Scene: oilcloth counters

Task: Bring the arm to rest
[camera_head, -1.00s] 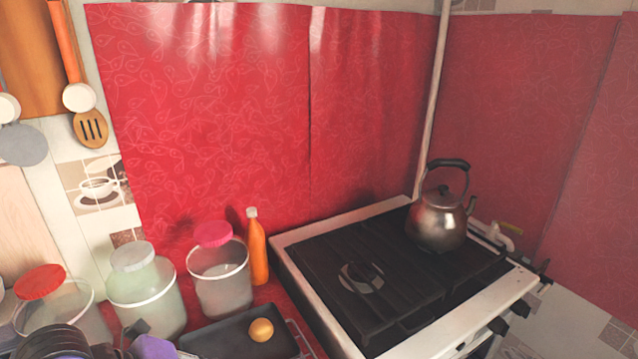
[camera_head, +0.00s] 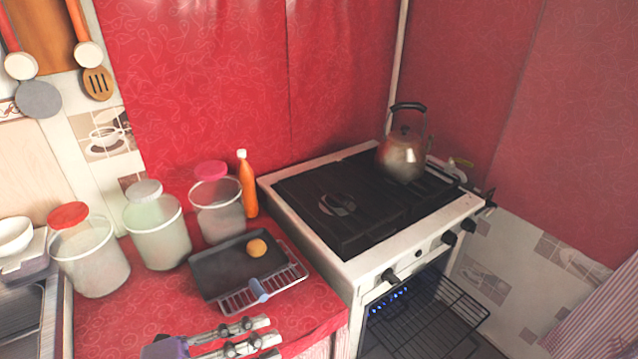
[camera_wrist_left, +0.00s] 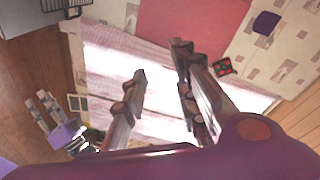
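My left gripper (camera_head: 268,331) shows at the bottom edge of the head view, with a purple body and two silver-grey fingers pointing right over the front of the red counter. In the left wrist view its two fingers (camera_wrist_left: 160,62) are spread apart with nothing between them. Another gripper, seemingly my right one (camera_wrist_left: 36,100), shows small at the left of the left wrist view, its two fingers apart and empty. It is not seen in the head view.
A dark tray (camera_head: 215,273) with an orange round item (camera_head: 257,247) overlaps a wire rack (camera_head: 284,289) on the counter. Jars and an orange bottle (camera_head: 248,190) stand behind. A stove (camera_head: 340,262) with a kettle (camera_head: 402,160) stands right; an oven rack (camera_head: 430,312) sticks out below.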

